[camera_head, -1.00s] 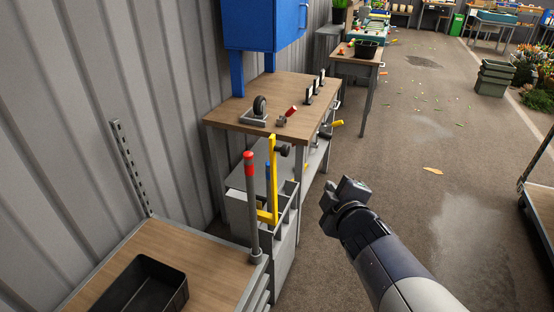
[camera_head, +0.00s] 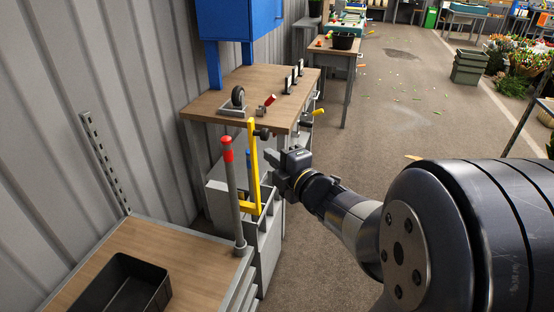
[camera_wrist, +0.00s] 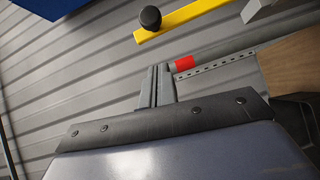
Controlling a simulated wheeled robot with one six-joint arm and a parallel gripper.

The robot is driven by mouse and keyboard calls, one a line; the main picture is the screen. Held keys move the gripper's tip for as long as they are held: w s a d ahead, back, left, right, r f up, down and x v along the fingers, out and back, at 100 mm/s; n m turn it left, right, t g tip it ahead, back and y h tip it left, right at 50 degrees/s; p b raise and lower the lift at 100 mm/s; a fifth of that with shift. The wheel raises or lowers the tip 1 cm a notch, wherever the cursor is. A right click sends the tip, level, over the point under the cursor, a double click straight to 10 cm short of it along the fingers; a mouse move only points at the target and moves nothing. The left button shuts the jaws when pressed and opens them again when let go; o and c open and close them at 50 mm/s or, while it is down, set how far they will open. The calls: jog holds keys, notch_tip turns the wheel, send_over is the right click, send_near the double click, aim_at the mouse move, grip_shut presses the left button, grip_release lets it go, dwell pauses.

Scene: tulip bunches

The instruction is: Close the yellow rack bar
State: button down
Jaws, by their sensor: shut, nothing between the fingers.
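The yellow rack bar (camera_head: 254,165) stands upright on the grey rack (camera_head: 268,222) in the head view, with a black knob (camera_head: 262,133) near its top and a yellow foot low down at its left. In the wrist view the yellow bar (camera_wrist: 188,18) and its black knob (camera_wrist: 151,18) show at the top, beyond my fingers. My gripper (camera_head: 275,160) is shut and empty, just right of the bar at about its mid to upper height. In the wrist view my gripper's fingertips (camera_wrist: 157,75) are together. I cannot tell whether they touch the bar.
A grey post with a red top (camera_head: 228,150) stands left of the bar. A wooden bench (camera_head: 170,250) with a black tray (camera_head: 118,285) is at the lower left. Another workbench (camera_head: 205,97) with a caster and tools stands behind the rack. Open floor lies to the right.

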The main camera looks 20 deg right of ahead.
aim_at(257, 134)
jog(key=w, duration=0.6)
jog(key=shift+w+d+f+p, duration=0.3)
jog(key=shift+w+d+p, duration=0.05)
jog(key=shift+p, duration=0.05)
jog(key=shift+r, duration=0.1)
